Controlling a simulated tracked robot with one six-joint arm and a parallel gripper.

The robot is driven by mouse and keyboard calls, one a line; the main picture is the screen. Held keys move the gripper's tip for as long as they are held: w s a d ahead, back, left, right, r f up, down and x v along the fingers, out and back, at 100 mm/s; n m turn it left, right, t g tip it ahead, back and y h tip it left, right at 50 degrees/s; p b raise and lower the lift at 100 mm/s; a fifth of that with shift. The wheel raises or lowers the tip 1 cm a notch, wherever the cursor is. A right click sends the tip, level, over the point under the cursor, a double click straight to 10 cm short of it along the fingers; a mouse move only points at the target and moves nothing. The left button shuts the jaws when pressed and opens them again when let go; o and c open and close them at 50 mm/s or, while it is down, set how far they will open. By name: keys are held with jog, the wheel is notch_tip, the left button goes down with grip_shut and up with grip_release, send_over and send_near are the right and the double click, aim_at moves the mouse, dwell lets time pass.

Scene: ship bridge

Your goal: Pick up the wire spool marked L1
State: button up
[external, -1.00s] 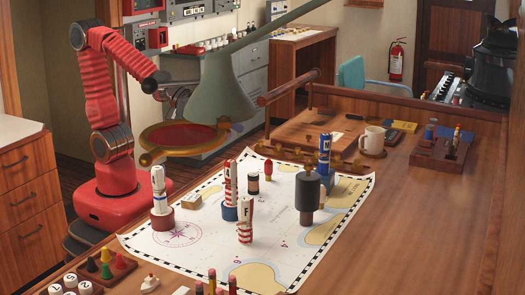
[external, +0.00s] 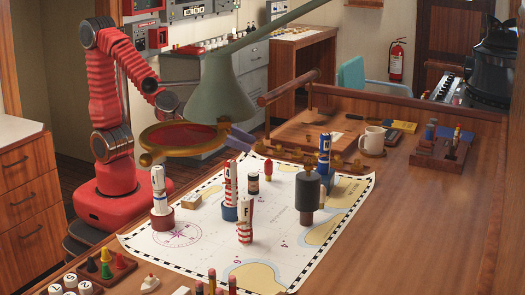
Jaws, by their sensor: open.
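No L1 marking is readable, so I cannot tell for certain which item is the wire spool marked L1. A small dark spool-like cylinder with a pale band (external: 253,184) stands upright on the chart (external: 285,240). A small red piece (external: 268,170) stands just behind it. My arm reaches in from the left behind the magnifier lamp. Part of my gripper (external: 240,138), a blue-grey finger, shows right of the lens, above and behind the chart. It is open, and touches neither item. The rest of it is hidden by the lamp.
The green lamp shade (external: 227,90) and round magnifier (external: 180,137) overhang the chart's left side. Striped cylinders (external: 231,180), a marked striped cylinder (external: 245,222), a dark grey cylinder (external: 308,190) and a blue one (external: 325,155) stand nearby.

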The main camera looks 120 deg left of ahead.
send_near(266, 194)
jog(key=shift+w+a+r, duration=0.2)
jog(key=shift+w+r, duration=0.2)
jog(key=shift+w, duration=0.1)
jog(key=shift+w+a+r, duration=0.15)
jog(key=shift+w+r, duration=0.2)
jog(key=shift+w, duration=0.15)
jog(key=shift+x, duration=1.25)
jog(key=shift+x, duration=2.5)
jog(key=shift+r, duration=0.1)
jog(key=shift+c, duration=0.7)
jog(key=c, duration=1)
